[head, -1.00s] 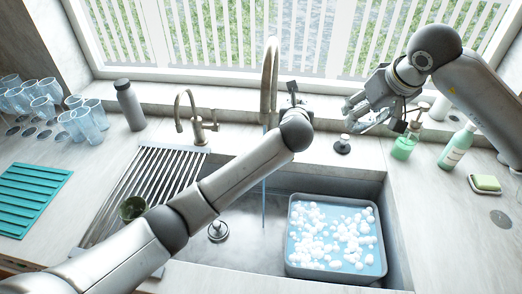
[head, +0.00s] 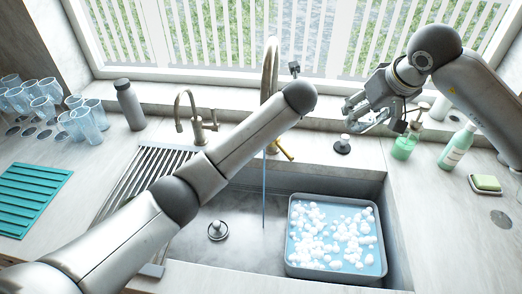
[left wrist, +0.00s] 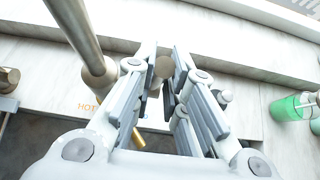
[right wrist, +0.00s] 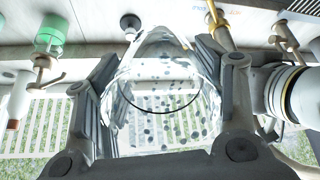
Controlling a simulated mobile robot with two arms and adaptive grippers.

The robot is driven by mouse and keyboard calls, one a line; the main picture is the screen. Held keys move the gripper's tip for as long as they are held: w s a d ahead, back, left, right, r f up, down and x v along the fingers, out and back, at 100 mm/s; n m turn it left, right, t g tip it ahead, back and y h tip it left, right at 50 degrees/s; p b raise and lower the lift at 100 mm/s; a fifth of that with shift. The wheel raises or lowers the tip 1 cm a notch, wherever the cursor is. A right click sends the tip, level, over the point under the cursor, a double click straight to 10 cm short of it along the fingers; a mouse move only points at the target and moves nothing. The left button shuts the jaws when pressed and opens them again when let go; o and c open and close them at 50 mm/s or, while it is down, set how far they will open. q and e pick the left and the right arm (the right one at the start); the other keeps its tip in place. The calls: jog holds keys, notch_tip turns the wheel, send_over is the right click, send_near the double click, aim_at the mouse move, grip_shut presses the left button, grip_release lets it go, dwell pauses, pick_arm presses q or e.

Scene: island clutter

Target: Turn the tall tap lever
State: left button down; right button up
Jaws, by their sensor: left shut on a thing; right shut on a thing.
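The tall tap (head: 270,75) stands behind the sink, a thin stream of water falling from it. Its lever (head: 285,152), with a brass-coloured tip, shows low by the tap base; the brass tip also shows in the left wrist view (left wrist: 138,138). My left gripper (left wrist: 165,85) is beside the tap column, shut on the lever, with a round brownish knob visible between its fingers. My forearm hides most of that gripper in the head view. My right gripper (head: 362,112) is right of the tap, shut on a clear glass (right wrist: 160,100), which is hard to see in the head view.
A grey tub (head: 291,235) of water and white foam stands in the sink. A small tap (head: 182,110) and drying rack (head: 150,165) are left. A stopper (head: 342,147), green soap bottle (head: 404,145), lotion bottle (head: 458,147) and sponge (head: 486,183) are right. Blue glasses (head: 72,125) stand left.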

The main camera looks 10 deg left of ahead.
pick_arm(q)
jog(key=c, duration=1.6)
grip_release()
jog(key=shift+c, duration=0.2)
jog(key=s+t, duration=0.1)
jog(key=s+f+t, duration=0.1)
jog(key=t, duration=0.1)
jog(key=s+t, duration=0.1)
jog(key=shift+s+f+t, duration=0.15)
jog(key=shift+f+t, duration=0.15)
jog(key=shift+f, duration=0.05)
jog(key=shift+f, duration=0.1)
jog(key=shift+s+f+t, duration=0.6)
jog(key=shift+f+t, duration=0.1)
jog(key=shift+t, duration=0.4)
jog(key=shift+s+f+t, duration=0.6)
jog(key=shift+f+t, duration=0.05)
jog(key=shift+t, duration=0.45)
